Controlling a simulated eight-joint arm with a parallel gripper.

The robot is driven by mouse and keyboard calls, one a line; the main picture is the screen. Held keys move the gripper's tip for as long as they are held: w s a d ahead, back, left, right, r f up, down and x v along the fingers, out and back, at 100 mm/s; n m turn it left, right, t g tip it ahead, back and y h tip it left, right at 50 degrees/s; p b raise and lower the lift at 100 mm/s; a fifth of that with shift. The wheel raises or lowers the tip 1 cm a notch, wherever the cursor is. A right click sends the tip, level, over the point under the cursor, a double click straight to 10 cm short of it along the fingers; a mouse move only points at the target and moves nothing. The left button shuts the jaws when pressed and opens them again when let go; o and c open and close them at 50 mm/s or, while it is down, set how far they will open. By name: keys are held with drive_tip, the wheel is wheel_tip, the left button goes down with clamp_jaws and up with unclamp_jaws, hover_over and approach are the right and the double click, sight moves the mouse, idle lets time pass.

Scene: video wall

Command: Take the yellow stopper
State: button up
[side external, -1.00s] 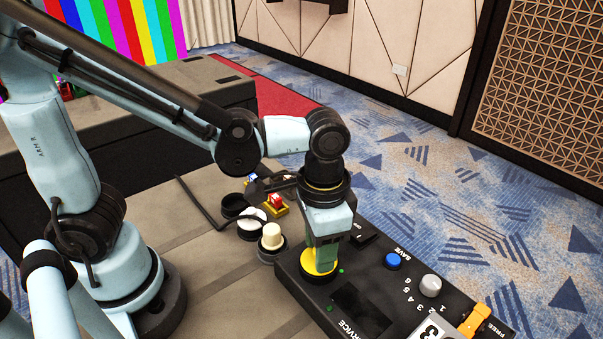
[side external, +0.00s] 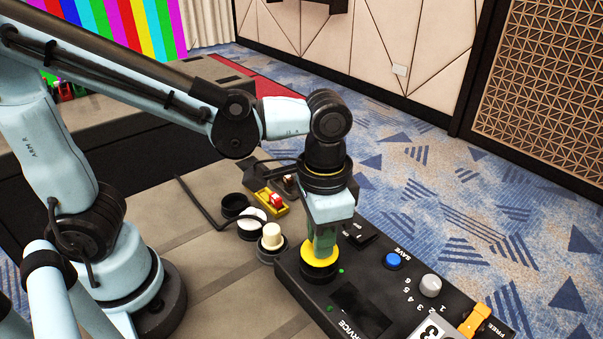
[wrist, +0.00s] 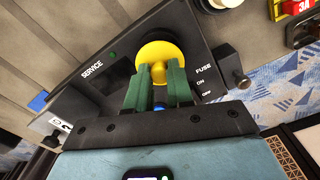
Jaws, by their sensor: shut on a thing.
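The yellow stopper (side external: 320,254) is a round yellow disc at the near left end of the black control panel (side external: 381,260). My gripper (side external: 322,238) points straight down and is shut on the stopper's raised middle. The disc now sits a little above the panel, with a dark round part showing under it. In the wrist view the yellow stopper (wrist: 160,66) lies between the tips of my two green fingers (wrist: 159,82). The finger tips hide part of its middle.
The panel carries a blue button (side external: 393,261), a grey knob (side external: 430,285) and an orange lever (side external: 475,320). A cream knob (side external: 272,236), a white cap (side external: 252,219) and a red-and-yellow block (side external: 274,202) stand left of it. A dark cable lies on the table.

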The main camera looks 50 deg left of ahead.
drive_tip(key=shift+r, duration=1.65)
